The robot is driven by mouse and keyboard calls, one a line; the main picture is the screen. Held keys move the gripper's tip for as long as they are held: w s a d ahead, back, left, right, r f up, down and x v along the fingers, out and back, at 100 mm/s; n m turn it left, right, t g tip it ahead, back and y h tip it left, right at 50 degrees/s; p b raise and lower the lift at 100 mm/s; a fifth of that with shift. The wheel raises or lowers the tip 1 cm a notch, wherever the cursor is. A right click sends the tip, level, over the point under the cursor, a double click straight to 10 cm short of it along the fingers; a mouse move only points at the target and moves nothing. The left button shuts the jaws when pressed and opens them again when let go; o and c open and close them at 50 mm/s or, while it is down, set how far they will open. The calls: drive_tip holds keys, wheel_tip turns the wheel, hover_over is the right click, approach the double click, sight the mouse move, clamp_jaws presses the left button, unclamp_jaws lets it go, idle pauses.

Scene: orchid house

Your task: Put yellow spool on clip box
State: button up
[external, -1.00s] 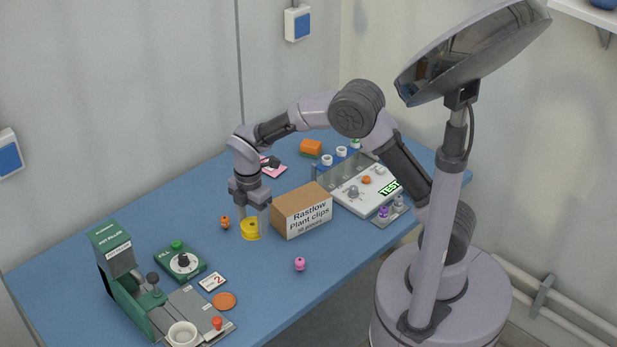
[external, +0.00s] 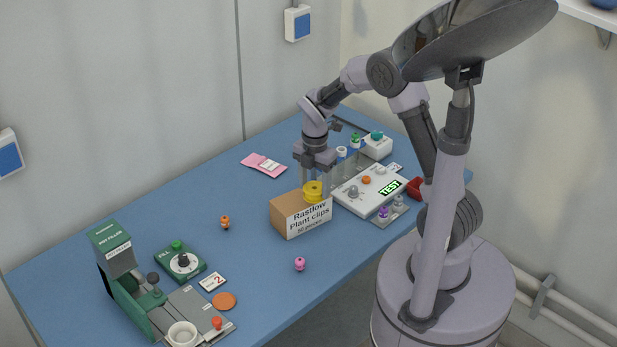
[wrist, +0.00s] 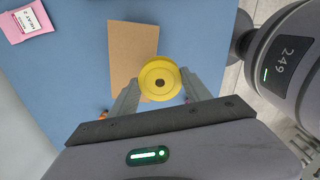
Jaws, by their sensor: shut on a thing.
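The yellow spool (external: 313,190) is between the fingers of my gripper (external: 315,185), at the top of the clip box's right part. The wrist view also shows the yellow spool (wrist: 160,79) upright between the two grey fingertips of my gripper (wrist: 160,88). The clip box (external: 291,217) is a brown carton with a white label reading "Rastlow Plant clips". Its bare brown top (wrist: 131,50) shows beyond the spool in the wrist view. The spool is over or on the box top; I cannot tell whether it touches.
A white device with a "TEST" display (external: 367,190) stands right of the box. A pink packet (external: 264,165) lies behind it. A pink knob (external: 299,264) and an orange one (external: 225,222) stand in front and left. The green machine (external: 125,275) is far left.

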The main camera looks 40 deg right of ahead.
drive_tip(key=w, duration=0.5)
drive_tip(key=shift+w+f+b, duration=0.3)
drive_tip(key=shift+f+b, duration=0.05)
drive_tip(key=shift+f, duration=0.05)
wheel_tip(320, 180, down, 4)
drive_tip(key=shift+r+b, duration=0.25)
drive_tip(key=shift+b, duration=0.7)
drive_tip(key=shift+r, duration=0.15)
drive_tip(key=o, duration=1.3)
drive_tip(key=shift+o, duration=0.2)
